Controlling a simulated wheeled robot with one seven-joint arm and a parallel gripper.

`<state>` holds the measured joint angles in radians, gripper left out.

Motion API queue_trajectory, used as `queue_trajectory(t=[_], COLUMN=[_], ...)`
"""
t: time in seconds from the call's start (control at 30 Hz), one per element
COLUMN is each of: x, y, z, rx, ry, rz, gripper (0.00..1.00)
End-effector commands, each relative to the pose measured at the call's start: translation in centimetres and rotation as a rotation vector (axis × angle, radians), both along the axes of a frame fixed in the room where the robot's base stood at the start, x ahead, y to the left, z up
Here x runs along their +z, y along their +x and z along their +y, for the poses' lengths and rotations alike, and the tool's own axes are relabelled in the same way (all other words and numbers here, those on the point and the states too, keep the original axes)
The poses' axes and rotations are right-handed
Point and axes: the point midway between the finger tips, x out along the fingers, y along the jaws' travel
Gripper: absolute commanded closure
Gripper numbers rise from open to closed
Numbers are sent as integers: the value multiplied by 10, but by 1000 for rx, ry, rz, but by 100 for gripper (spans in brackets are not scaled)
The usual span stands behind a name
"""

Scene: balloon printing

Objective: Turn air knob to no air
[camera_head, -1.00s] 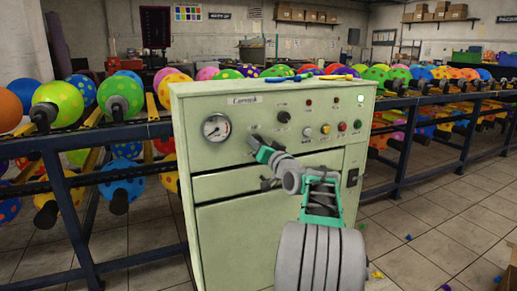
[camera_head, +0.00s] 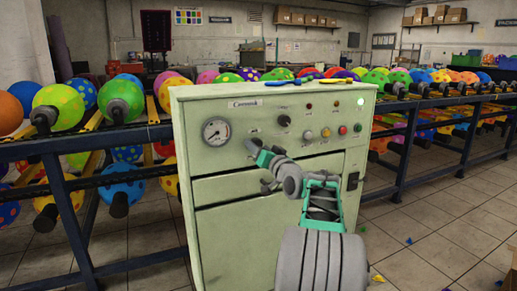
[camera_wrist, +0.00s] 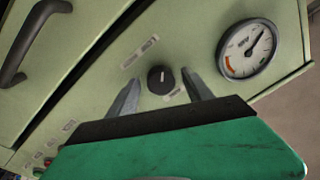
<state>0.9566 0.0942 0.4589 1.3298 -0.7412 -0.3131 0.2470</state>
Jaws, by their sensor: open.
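The machine's panel (camera_head: 245,103) is pale green. A small dark round knob (camera_wrist: 161,80) with a light pointer mark sits on it, left of the gauge in the wrist view, with small labels nearby. My gripper (camera_wrist: 165,79) is open, with one grey finger on each side of the knob and a gap to each. I cannot tell how far the tips are from the panel. In the head view my gripper (camera_head: 252,147) is at the panel right of the gauge, and its body hides this knob.
A pressure gauge (camera_head: 216,131) is beside the gripper; it also shows in the wrist view (camera_wrist: 247,49). Another black knob (camera_head: 284,120) and several coloured buttons (camera_head: 326,132) lie to the right. A black handle (camera_wrist: 28,38) sticks out. Balloon racks (camera_head: 60,190) flank the machine.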

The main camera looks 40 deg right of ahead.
Motion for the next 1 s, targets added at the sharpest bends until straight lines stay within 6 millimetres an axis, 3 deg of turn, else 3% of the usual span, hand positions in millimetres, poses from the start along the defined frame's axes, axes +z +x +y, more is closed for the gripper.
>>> queue_trajectory(t=[0.3, 0.43, 0.87, 0.93, 1.0], x=[-1, -4, -3, 6, 21], y=[-56, -71, -71, -63, -48], z=[14, 18, 22, 36, 68], rx=[-4, -1, 4, 22, 61], ry=[0, 0, -1, -3, -11], rz=[-1, 0, 5, 38, 112], gripper=[41, 41, 41, 41, 41])
